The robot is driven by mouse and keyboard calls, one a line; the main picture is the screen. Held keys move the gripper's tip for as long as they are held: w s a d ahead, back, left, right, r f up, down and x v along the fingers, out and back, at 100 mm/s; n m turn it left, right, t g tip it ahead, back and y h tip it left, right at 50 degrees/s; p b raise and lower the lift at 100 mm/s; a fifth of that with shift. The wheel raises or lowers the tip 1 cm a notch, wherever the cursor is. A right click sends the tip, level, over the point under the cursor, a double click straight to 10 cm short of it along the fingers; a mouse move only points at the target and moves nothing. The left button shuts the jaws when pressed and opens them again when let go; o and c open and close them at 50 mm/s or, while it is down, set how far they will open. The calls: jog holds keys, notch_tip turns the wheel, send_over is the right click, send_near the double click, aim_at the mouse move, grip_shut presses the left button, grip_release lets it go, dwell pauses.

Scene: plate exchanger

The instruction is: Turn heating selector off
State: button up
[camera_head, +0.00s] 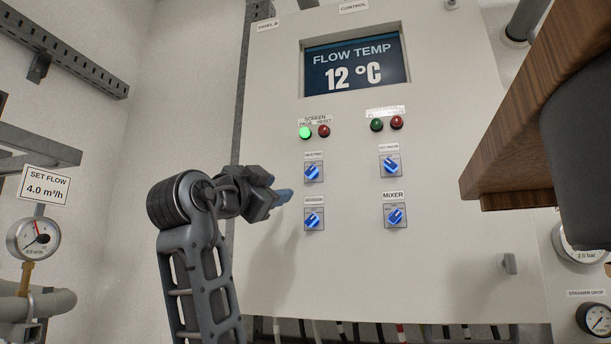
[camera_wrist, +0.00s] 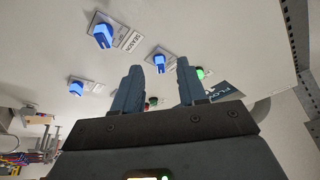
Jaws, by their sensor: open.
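The heating selector (camera_head: 313,172) is a blue knob on a small square plate, the upper left of the panel's knobs. Its small label above seems to read HEATING. The knob's blue handle is tilted. My gripper (camera_head: 284,196) is left of and a little below this knob, in front of the panel and apart from it. In the wrist view my gripper (camera_wrist: 158,72) is open and empty. A blue knob (camera_wrist: 159,62), which looks like the heating selector, shows between its two fingertips.
Other blue knobs are the season selector (camera_head: 314,219) below, the MIXER knob (camera_head: 395,216) and an upper right knob (camera_head: 389,166). A lit green lamp (camera_head: 305,133) and a FLOW TEMP screen (camera_head: 357,65) are above. A wooden shelf (camera_head: 540,110) juts in at right.

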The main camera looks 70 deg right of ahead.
aim_at(309, 172)
jog(key=s+d+r+p, duration=0.1)
jog(key=d, duration=0.1)
jog(key=s+d+r+m+g, duration=0.1)
jog(key=d+r, duration=0.1)
jog(key=s+d+r+m+p, duration=0.1)
jog(key=s+d+r, duration=0.1)
jog(key=d, duration=0.1)
jog(key=shift+g+p, duration=0.35)
jog(key=shift+g, duration=0.05)
grip_shut()
dwell(0.3)
